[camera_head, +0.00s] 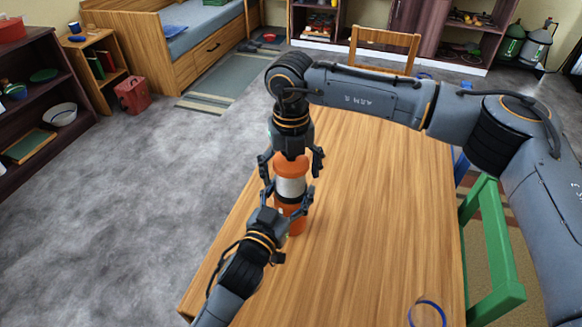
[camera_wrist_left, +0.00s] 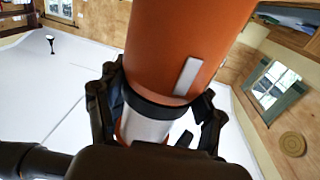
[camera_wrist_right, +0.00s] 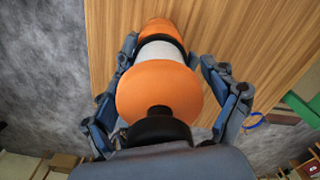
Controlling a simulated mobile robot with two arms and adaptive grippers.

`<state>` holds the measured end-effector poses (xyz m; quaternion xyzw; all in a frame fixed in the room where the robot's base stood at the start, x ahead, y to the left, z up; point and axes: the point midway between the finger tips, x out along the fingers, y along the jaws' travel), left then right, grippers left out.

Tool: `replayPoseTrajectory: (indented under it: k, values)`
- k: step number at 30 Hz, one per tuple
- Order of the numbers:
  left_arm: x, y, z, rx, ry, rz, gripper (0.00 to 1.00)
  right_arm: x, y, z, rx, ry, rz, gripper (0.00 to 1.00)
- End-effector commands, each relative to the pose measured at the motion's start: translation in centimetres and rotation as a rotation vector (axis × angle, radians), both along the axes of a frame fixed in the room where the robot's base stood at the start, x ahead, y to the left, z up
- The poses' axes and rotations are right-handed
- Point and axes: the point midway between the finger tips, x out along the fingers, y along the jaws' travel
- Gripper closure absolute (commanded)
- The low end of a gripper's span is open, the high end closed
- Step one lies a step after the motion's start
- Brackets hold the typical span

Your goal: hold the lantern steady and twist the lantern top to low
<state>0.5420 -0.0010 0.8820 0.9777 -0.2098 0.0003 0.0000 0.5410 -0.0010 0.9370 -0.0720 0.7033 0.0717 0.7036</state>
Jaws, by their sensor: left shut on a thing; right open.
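The lantern (camera_head: 291,188) stands upright near the left edge of the wooden table, with an orange top, a pale middle band and an orange lower body. My left gripper (camera_head: 287,203) is shut around the lantern's body from the near side. In the left wrist view its fingers flank the lantern (camera_wrist_left: 185,60) at the dark ring and pale band. My right gripper (camera_head: 291,168) points down from above, with its open fingers on both sides of the orange lantern top (camera_head: 290,165). In the right wrist view the rounded top (camera_wrist_right: 160,92) sits between the spread fingers (camera_wrist_right: 170,75).
The wooden table (camera_head: 375,220) is clear to the right of the lantern, except for a blue ring (camera_head: 428,303) near the front. A green chair (camera_head: 492,250) stands at its right and a wooden chair (camera_head: 384,45) at its far end.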

Motion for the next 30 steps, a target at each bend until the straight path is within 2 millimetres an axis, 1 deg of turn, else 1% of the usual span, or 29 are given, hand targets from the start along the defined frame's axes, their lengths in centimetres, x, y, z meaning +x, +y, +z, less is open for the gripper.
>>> replayPoseTrajectory:
  k: [2,5,6,8,10,18,25,30]
  values:
    - [-0.01,0.02,-0.19,0.002,0.004,0.001,0.85,0.00,0.00,-0.01,0.000,0.000,0.000,0.14]
    - [-0.01,0.02,-0.20,0.002,0.005,0.001,0.85,0.00,0.00,0.00,0.000,0.000,0.000,0.32]
    - [-0.01,0.02,-0.20,0.002,0.005,0.001,0.85,0.00,0.00,0.00,0.000,0.000,0.000,0.40]
    - [-0.01,0.02,-0.20,0.002,0.005,0.001,0.85,0.00,0.00,0.00,0.000,0.000,0.000,0.52]
    - [-0.01,0.02,-0.20,0.002,0.005,0.001,0.85,0.00,0.00,0.00,0.000,0.000,0.000,0.67]
    - [-0.02,0.02,-0.21,0.002,0.005,0.001,0.85,0.00,-0.02,-0.02,0.000,0.001,0.013,0.68]
    - [-0.02,0.02,-0.21,0.001,0.005,0.001,0.85,0.00,-0.01,-0.01,0.000,0.000,0.209,0.67]
    - [-0.02,0.03,-0.22,0.001,0.005,0.001,0.85,0.00,-0.01,0.01,-0.001,0.000,0.250,0.67]
